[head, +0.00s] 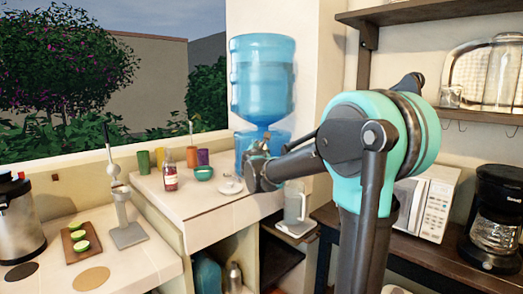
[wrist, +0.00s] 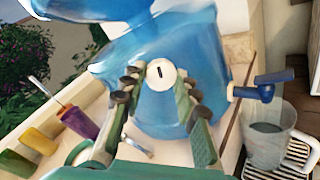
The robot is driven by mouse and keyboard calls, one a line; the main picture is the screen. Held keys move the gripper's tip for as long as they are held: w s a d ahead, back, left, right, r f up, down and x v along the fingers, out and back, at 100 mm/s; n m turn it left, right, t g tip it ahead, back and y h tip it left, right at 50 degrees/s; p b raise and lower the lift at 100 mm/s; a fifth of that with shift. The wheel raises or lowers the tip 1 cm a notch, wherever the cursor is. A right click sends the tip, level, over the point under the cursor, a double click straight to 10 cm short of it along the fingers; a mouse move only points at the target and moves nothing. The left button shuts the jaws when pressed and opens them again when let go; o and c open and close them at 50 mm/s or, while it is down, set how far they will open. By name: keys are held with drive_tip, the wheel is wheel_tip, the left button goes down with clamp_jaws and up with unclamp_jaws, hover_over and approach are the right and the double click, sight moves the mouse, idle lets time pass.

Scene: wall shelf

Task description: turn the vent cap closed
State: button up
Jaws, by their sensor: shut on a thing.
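The vent cap (wrist: 162,74) is a white disc with a short dark slot that looks near upright in the wrist view. It is on the blue water dispenser (head: 264,85), whose body also fills the middle of the wrist view (wrist: 180,115). My gripper (wrist: 161,82) has its two green-padded fingers on either side of the cap, shut on it. In the head view my gripper (head: 258,172) is small beside the dispenser's lower part, and the cap is hidden there.
A blue tap (wrist: 262,87) sticks out right of the cap, above a clear pitcher (wrist: 268,135) on a drip tray. Coloured cups (head: 197,157), a bottle (head: 169,172) and a teal bowl (head: 203,173) stand on the counter to the left.

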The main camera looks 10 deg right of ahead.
drive_tip(key=shift+s+d+r+m+y, duration=0.1)
drive_tip(key=shift+m+y, duration=0.35)
drive_tip(key=shift+m, duration=3.1)
drive_tip(key=shift+d+m+y, duration=0.1)
drive_tip(key=shift+m+y, duration=0.35)
drive_tip(key=shift+m, duration=3.1)
drive_tip(key=o, duration=1.2)
drive_tip(key=shift+c, duration=0.2)
drive_tip(key=s+a+r, duration=0.1)
drive_tip(key=s, duration=1)
drive_tip(key=shift+s+a+r, duration=0.15)
drive_tip(key=shift+s+a, duration=0.15)
drive_tip(key=shift+s, duration=0.1)
